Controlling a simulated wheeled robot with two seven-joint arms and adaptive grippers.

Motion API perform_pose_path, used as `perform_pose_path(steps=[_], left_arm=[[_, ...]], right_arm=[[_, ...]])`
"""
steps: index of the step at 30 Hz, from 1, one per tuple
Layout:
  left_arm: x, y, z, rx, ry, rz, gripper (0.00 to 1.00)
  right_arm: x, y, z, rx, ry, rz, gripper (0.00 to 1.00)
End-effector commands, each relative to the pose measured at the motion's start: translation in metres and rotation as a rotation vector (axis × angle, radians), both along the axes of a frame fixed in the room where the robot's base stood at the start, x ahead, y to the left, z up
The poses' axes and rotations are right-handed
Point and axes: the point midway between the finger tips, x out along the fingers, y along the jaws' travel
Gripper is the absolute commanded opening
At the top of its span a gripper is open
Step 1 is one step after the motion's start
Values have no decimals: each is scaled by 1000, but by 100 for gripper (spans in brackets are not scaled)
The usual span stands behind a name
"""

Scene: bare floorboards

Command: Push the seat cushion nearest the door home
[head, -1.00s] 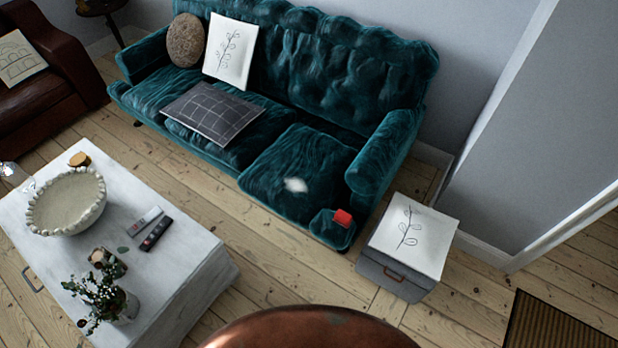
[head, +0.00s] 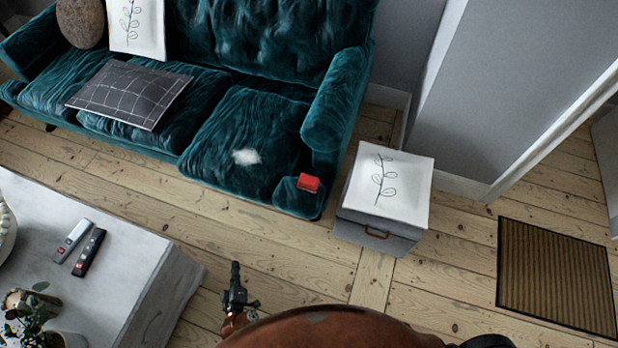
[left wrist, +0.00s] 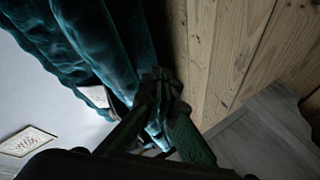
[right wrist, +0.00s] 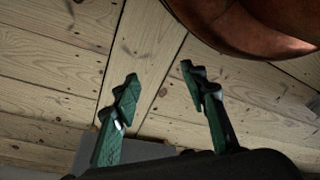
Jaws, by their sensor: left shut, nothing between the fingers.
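The teal sofa's right-hand seat cushion (head: 232,128), nearest the doorway, sits out from the backrest with a dark gap behind it. A small white patch (head: 246,157) lies on it. My left gripper (head: 235,268) is shut and empty, in front of the sofa over the floor gap beside the coffee table. It also shows in the left wrist view (left wrist: 160,82), with teal upholstery (left wrist: 105,35) beyond it; I cannot tell whether they touch. My right gripper (right wrist: 160,82) is open and empty over floorboards, with no sofa in its view.
A red block (head: 309,183) rests at the sofa's front right corner. A grey box with a white top (head: 390,190) stands beside the sofa. The white coffee table (head: 130,260) is at left. A brown doormat (head: 556,275) lies by the doorway at right.

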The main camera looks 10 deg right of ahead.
Motion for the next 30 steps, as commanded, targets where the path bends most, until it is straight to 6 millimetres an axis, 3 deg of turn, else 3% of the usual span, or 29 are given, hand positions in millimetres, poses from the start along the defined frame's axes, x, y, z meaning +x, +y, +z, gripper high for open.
perform_pose_path(steps=[1,3,6,10,16,23,30], left_arm=[[25,-9,-4,-78,-59,50,0],[59,-15,16,-192,-149,128,0],[96,-20,41,-350,-254,226,0],[125,-23,65,-514,-350,322,0],[143,-24,86,-635,-410,386,0],[167,-20,89,-643,-416,388,0],[215,-10,86,-641,-413,387,0]], right_arm=[[3,4,-4,10,4,-4,40],[13,9,10,23,1,-8,40],[24,13,33,40,-5,-11,40],[33,17,60,55,-9,-13,40],[39,19,84,67,-18,-14,40],[50,27,74,90,-64,-14,40],[72,45,47,140,-167,-22,40]])
